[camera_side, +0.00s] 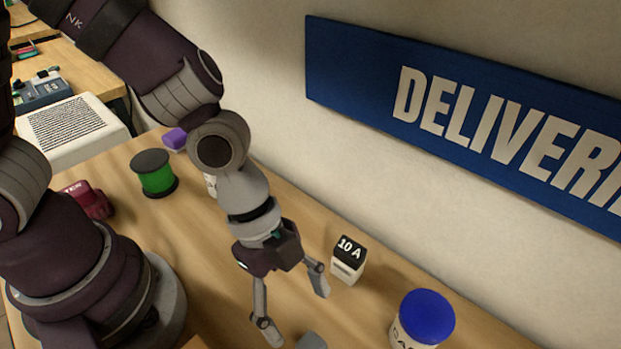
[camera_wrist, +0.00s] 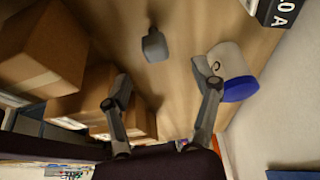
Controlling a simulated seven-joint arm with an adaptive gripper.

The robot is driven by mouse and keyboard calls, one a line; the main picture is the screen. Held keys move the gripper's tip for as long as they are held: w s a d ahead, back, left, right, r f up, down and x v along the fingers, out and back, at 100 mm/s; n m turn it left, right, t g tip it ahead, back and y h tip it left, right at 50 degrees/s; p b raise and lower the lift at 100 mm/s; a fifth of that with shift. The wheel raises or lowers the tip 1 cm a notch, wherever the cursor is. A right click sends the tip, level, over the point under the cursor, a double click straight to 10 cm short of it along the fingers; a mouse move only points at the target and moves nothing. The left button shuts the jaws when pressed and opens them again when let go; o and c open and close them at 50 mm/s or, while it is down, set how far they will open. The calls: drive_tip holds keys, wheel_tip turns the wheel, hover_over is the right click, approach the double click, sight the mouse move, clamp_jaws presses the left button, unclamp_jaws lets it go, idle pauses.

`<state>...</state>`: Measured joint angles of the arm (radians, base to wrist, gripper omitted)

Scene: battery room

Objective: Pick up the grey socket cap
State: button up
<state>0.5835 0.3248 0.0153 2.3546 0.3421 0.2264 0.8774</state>
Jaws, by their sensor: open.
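The grey socket cap (camera_wrist: 155,46) lies on the wooden table in the wrist view, ahead of my fingertips and roughly between their lines. In the side view only its top (camera_side: 311,341) shows at the bottom edge; the rest is cut off. My gripper (camera_side: 296,311) is open and empty, pointing down above the table, with the cap just beyond it towards the bottom of the picture. In the wrist view my gripper (camera_wrist: 163,84) has its two fingers spread wide, and neither visibly touches the cap.
A blue-lidded white jar (camera_side: 422,318) stands right of my gripper, near the right finger in the wrist view. A white block marked 10 A (camera_side: 348,260) stands near the wall. Cardboard boxes (camera_wrist: 40,48) crowd the wrist view's left. A green spool (camera_side: 156,174) stands further back.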

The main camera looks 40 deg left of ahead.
sight(310, 344)
drive_tip(key=x, duration=0.6)
drive_tip(key=shift+s+d+f, duration=0.15)
drive_tip(key=shift+s, duration=0.1)
drive_tip(key=c, duration=1)
